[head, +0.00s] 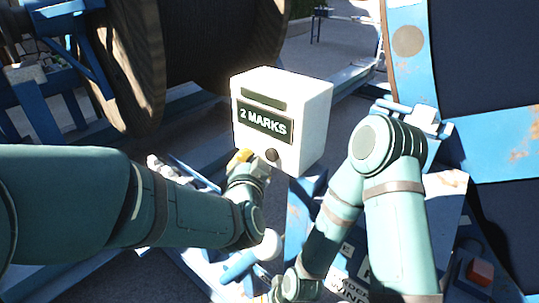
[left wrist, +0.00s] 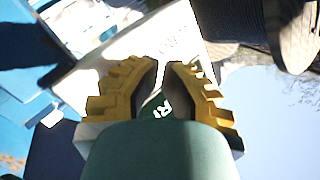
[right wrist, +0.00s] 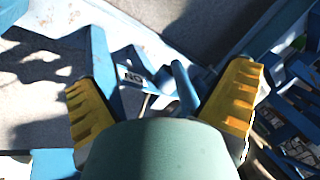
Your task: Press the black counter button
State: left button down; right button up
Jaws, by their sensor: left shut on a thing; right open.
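The white counter box (head: 312,120) reads "2 MARKS" on its dark display (head: 264,122). The round black button (head: 271,155) is low on its front face. My left gripper (head: 247,160) is at the box's lower front edge, just left of the button; I cannot tell whether it touches. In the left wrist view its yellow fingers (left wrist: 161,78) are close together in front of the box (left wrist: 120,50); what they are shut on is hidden. My right gripper (right wrist: 165,90) is open and empty in the right wrist view, over blue metalwork.
A large wooden cable reel (head: 135,60) stands behind at the left. A blue reel flange (head: 415,70) is at the right. Blue frame parts (head: 50,100) lie around. A red button box (head: 480,272) is at the lower right.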

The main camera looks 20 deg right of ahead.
pick_arm(q)
jog(key=shift+w+d, duration=0.15)
jog(key=shift+d, duration=0.1)
dwell(1.3)
jog(key=shift+w+d, duration=0.15)
jog(key=shift+d, duration=0.1)
jog(key=shift+w+d, duration=0.3)
jog(key=shift+d, duration=0.15)
dwell(1.1)
jog(key=shift+a, duration=0.1)
jog(key=shift+s+a, duration=0.55)
jog(key=shift+a, duration=0.2)
jog(key=s+a, duration=0.2)
jog(key=a+b, duration=0.1)
jog(key=a, duration=0.1)
jog(key=shift+s+a, duration=0.1)
jog(key=shift+s, duration=0.3)
dwell(0.8)
